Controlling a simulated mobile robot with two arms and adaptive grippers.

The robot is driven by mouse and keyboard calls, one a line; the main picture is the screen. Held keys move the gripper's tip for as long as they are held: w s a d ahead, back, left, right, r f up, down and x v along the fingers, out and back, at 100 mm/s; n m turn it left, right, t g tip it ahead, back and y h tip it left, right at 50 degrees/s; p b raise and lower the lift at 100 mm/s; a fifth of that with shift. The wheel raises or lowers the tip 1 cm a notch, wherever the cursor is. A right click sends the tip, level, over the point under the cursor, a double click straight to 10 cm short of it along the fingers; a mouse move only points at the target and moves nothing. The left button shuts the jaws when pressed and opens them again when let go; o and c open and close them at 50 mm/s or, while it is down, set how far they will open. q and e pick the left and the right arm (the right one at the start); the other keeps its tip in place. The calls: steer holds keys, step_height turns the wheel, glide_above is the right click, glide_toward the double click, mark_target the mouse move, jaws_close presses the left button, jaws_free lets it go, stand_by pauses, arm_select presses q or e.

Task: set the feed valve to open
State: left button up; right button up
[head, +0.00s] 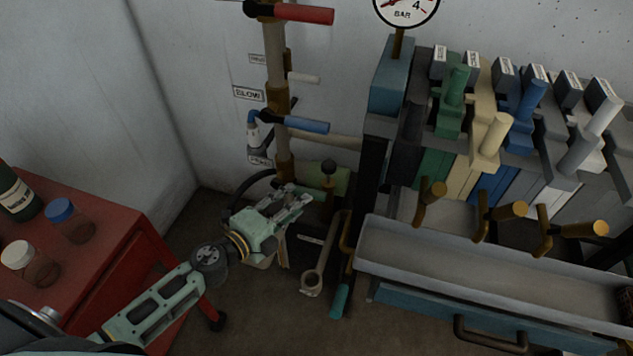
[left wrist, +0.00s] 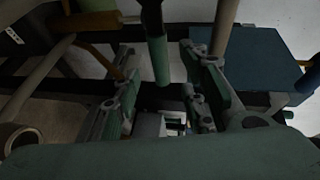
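A vertical pipe (head: 275,60) on the wall carries several lever handles. One tag reads BLOW (head: 248,94); the other tags are too small to read, so I cannot tell which lever is the feed valve. My left gripper (head: 297,200) is low in front of the pipe's foot, fingers apart. In the left wrist view a green rod (left wrist: 158,50) shows between the open fingers, not clasped. My right gripper is not seen.
A red cabinet (head: 110,250) with bottles is at the left. A bench with a metal trough (head: 480,270) and a rack of coloured levers fills the right. A gauge (head: 405,8) is above.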

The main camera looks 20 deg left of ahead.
mark_target(310, 194)
arm_select(q)
steer(key=x, duration=0.6)
steer(key=shift+w+d, duration=0.1)
steer(key=shift+d, duration=0.05)
jaws_close()
stand_by(0.4)
